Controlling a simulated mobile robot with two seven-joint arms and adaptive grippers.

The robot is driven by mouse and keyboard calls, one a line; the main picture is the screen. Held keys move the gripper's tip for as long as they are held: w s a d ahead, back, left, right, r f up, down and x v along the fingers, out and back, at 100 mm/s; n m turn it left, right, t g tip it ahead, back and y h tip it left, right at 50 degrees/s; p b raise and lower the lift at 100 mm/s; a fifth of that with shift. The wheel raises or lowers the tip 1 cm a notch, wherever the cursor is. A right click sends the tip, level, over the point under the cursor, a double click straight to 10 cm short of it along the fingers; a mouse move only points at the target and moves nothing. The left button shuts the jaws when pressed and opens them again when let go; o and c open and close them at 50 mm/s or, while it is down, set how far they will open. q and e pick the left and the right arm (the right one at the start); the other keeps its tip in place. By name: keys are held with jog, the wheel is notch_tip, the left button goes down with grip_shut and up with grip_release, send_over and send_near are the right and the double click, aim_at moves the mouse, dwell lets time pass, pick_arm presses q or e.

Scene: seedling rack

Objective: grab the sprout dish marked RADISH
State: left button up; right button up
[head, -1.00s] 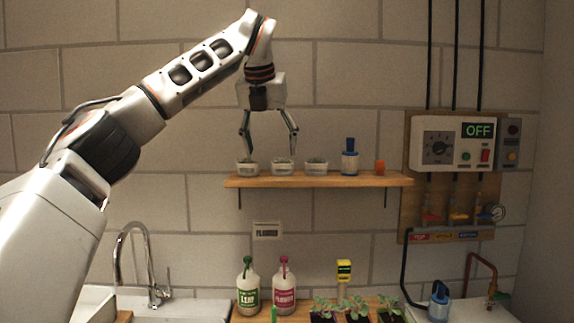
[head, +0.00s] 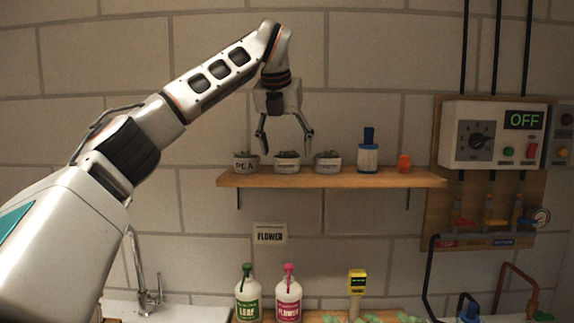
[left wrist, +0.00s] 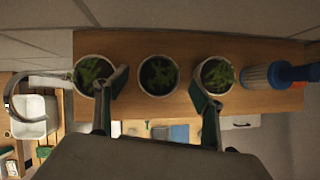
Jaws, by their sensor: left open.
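Three small pale sprout dishes with green sprouts stand in a row on the wooden shelf (head: 340,181). The left dish (head: 245,166) reads PEA; the labels on the middle dish (head: 287,167) and right dish (head: 328,167) are too blurred to read. My left gripper (head: 287,148) is open and empty, fingers down, above and lined up with the middle dish. In the left wrist view, the middle dish (left wrist: 158,90) lies between the fingers, which partly cover the left dish (left wrist: 88,90) and right dish (left wrist: 214,60). My right gripper is out of view.
A blue-capped bottle (head: 368,156) and a small orange item (head: 404,163) stand to the right on the shelf. A control box (head: 490,137) reading OFF hangs further right. Below are LEAF (head: 248,305) and FLOWER (head: 288,302) bottles and a faucet (head: 143,285).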

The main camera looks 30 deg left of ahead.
aim_at(287, 156)
pick_arm(q)
jog(key=x, duration=0.3)
jog(key=shift+w+a+f, duration=0.15)
jog(key=shift+f, duration=0.2)
jog(key=c, duration=1.3)
jog(key=shift+o, duration=0.2)
jog(key=shift+r, duration=0.15)
